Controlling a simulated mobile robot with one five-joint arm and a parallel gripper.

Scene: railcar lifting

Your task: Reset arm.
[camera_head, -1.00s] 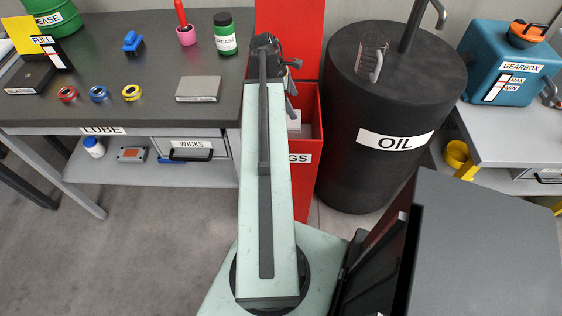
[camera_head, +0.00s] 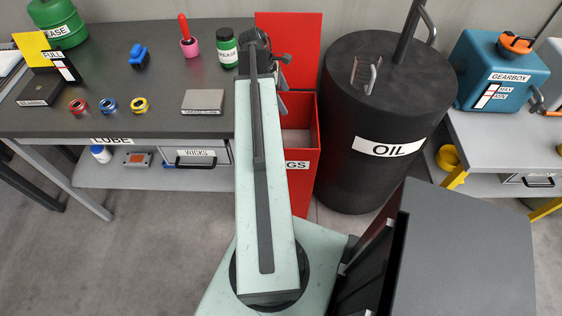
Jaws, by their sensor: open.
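My pale green arm (camera_head: 262,190) rises from its round dark base joint in the lower middle and reaches away toward the back. My gripper (camera_head: 284,80) is at the far end, small, dark and mostly hidden behind the arm's end. It is open, and nothing shows between the parts I can see. It is above or in front of the open red bin (camera_head: 304,180), labelled with letters ending "GS"; I cannot tell its exact height.
A black oil drum (camera_head: 385,100) stands right of the bin. A blue gearbox container (camera_head: 500,70) sits on a grey bench. Open floor lies front left.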

